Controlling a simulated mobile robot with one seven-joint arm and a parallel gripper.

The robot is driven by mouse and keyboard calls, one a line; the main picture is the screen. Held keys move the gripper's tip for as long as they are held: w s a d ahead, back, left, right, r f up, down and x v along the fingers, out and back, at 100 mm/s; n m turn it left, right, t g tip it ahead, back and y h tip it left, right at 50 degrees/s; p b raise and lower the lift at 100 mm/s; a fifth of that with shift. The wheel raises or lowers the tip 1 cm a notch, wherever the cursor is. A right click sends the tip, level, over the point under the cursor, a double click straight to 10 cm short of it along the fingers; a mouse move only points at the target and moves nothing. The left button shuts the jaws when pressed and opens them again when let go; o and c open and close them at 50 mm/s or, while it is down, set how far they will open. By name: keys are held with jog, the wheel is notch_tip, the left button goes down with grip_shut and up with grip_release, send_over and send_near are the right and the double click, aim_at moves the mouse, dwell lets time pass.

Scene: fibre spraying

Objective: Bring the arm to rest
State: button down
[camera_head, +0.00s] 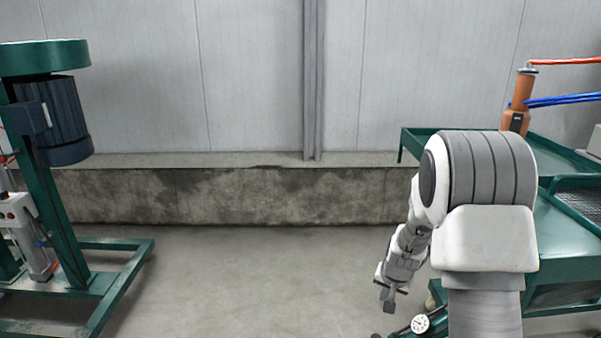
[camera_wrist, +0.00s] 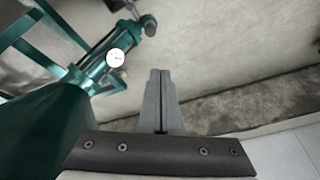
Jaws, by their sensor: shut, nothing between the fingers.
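My arm stands at the right of the head view, with its white and grey links bent down in front of the green workbench. My gripper (camera_head: 390,305) hangs low at the end of the arm, above the concrete floor. In the wrist view my gripper (camera_wrist: 160,74) points away from the camera with its two grey fingers together. Nothing shows between the fingers. The gripper appears apart from the bench and the floor.
A green bench (camera_head: 575,240) stands at the right, with an orange cylinder (camera_head: 515,118) and red and blue hoses. A pressure gauge (camera_head: 420,324) is low near my arm and in the wrist view (camera_wrist: 115,58). A green machine (camera_head: 45,58) stands left. The middle floor is clear.

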jog(key=s+a+r+n+y, duration=0.1)
jog(key=s+a+r, duration=0.2)
jog(key=s+r, duration=0.45)
jog(key=s+a+r+n, duration=0.2)
jog(key=s+a+r, duration=0.15)
jog(key=r, duration=0.75)
jog(key=s+a+r+n+t, duration=0.1)
jog(key=s+r, duration=0.3)
jog(key=s, duration=0.6)
jog(key=s+r+n+t, duration=0.1)
jog(key=s+r, duration=0.2)
jog(key=s, duration=0.6)
notch_tip(320, 180, up, 21)
jog(key=p, duration=2)
jog(key=shift+f+g, duration=0.2)
jog(key=shift+g, duration=0.1)
jog(key=shift+w, duration=0.1)
